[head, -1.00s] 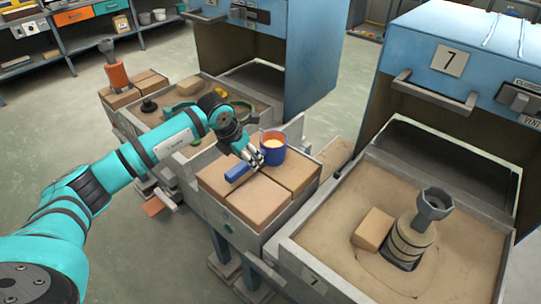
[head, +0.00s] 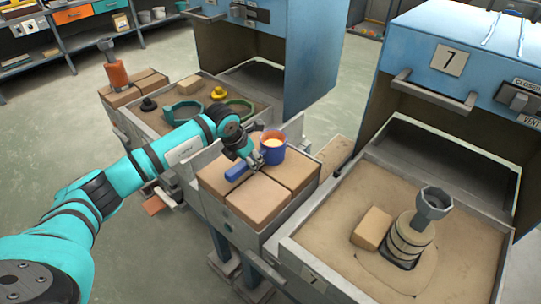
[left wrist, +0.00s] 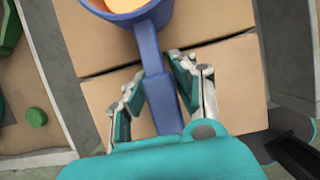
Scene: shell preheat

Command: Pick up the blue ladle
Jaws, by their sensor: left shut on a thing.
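The blue ladle (head: 272,154) stands upright on the tan blocks (head: 285,173), with pale orange contents in its cup. Its handle points toward the lower left in the head view. My left gripper (head: 250,161) is shut on the handle near the cup. In the left wrist view, the handle of the ladle (left wrist: 147,45) runs between the two fingers of my left gripper (left wrist: 155,68). Part of the handle is hidden by the gripper in the head view. My right gripper is out of view.
A sand-filled tray (head: 462,252) with a tan block and a grey-topped piece is at the right. Blue machines (head: 455,60) stand behind. Another tray (head: 115,112) at the upper left holds green pieces and a yellow one.

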